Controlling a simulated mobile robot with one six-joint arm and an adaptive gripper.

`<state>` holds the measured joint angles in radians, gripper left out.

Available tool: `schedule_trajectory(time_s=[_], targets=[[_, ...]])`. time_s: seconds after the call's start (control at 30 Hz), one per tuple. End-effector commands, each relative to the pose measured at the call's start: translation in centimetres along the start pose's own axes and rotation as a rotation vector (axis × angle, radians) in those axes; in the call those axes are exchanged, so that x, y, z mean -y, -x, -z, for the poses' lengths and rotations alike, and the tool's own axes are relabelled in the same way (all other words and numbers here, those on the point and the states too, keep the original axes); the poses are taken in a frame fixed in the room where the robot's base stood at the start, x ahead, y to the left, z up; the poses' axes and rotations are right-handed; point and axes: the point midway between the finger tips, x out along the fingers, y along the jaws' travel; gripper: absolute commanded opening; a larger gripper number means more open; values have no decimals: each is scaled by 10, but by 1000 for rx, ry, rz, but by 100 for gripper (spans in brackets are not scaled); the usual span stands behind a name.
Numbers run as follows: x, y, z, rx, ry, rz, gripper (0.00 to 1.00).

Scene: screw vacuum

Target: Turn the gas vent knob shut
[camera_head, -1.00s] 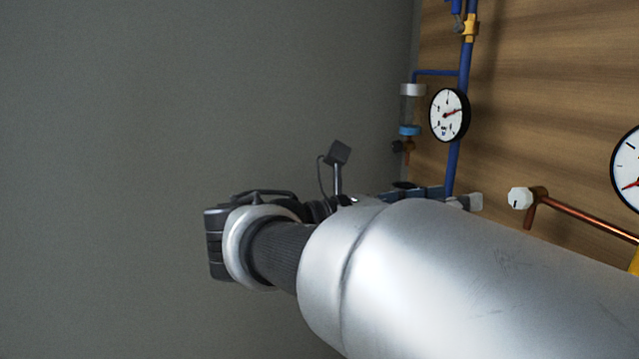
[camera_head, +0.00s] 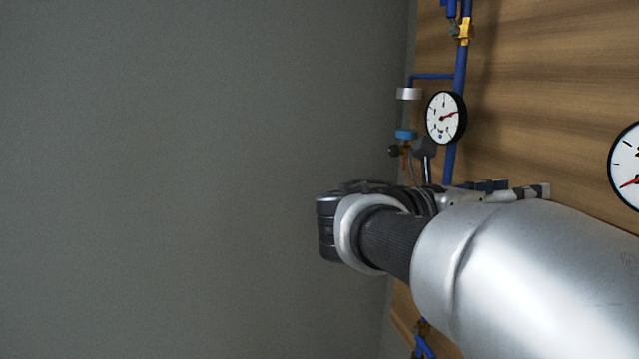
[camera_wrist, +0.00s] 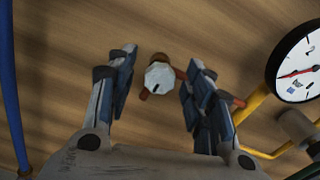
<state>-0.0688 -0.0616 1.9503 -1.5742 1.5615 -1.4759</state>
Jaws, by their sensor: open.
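A white faceted knob (camera_wrist: 159,77) with a black mark sits on a copper fitting on the wooden panel. In the wrist view it lies between the two fingers of my gripper (camera_wrist: 163,64), with a gap on each side. My gripper is open and empty, and no finger visibly touches the knob. In the head view my gripper (camera_head: 518,190) points right toward the panel, and my arm hides the knob. I cannot tell from the pictures whether this white knob is the gas vent knob.
A round gauge (camera_head: 445,117) and a clear cylinder (camera_head: 407,112) with a dark knob (camera_head: 393,151) sit beside a blue pipe above my gripper. Another gauge (camera_wrist: 297,68) and a yellow pipe (camera_wrist: 254,103) are right of the fingers. The grey wall side is clear.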

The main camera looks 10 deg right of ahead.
Motion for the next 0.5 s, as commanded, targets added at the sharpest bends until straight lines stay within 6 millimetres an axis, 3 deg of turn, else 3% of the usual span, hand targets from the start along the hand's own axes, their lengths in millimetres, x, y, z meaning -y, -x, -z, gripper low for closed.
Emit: schedule_trajectory(time_s=[0.5], targets=[[0,0,0,0,0,0,15]])
